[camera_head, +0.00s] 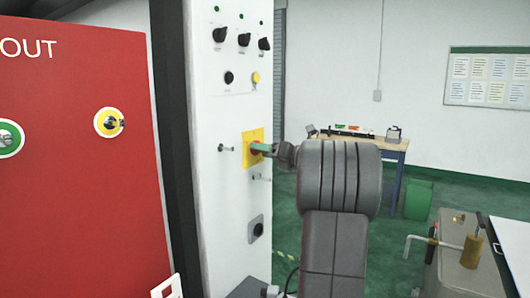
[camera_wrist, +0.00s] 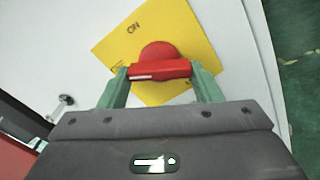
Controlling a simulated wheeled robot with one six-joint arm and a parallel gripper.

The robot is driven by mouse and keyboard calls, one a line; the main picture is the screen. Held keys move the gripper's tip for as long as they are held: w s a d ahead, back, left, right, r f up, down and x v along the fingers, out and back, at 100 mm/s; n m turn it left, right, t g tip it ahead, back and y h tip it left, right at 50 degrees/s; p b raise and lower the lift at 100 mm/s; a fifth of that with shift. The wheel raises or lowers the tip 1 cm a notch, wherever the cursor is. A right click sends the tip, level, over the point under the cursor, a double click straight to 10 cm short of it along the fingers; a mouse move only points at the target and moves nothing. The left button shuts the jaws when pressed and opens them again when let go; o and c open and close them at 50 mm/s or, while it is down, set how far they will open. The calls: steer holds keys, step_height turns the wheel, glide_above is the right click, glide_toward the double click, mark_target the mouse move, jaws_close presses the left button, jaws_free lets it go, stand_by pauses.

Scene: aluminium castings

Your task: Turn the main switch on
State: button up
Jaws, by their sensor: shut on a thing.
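The main switch is a red rotary handle on a yellow plate (camera_head: 250,135) on the front of the white panel. In the wrist view the red handle (camera_wrist: 160,70) lies level across the picture, with a white mark at its left end. The yellow plate (camera_wrist: 120,45) appears tilted behind it, with "ON" printed near its upper left. Another small marking beside the handle's left end is not readable. My gripper (camera_head: 270,149) reaches the switch from the right. Its green fingers (camera_wrist: 161,72) are shut on the two ends of the handle.
Black knobs (camera_head: 244,40) and a yellow button (camera_head: 255,78) sit above the switch. Small pegs stick out near it, one (camera_head: 226,148) to the left. A red panel (camera_head: 80,180) stands left. A workbench (camera_head: 365,141) and green bin (camera_head: 418,199) stand farther back.

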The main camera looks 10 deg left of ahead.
steer(key=shift+m, duration=0.4)
steer(key=shift+s+r+m+p, duration=0.15)
steer(key=shift+m+p, duration=1.3)
steer(key=shift+m, duration=1.3)
steer(key=shift+w+r+m+p, duration=0.1)
steer(key=shift+m+p, duration=1.3)
steer(key=shift+m, duration=1.35)
steer(key=shift+f, duration=0.1)
steer(key=o, duration=1)
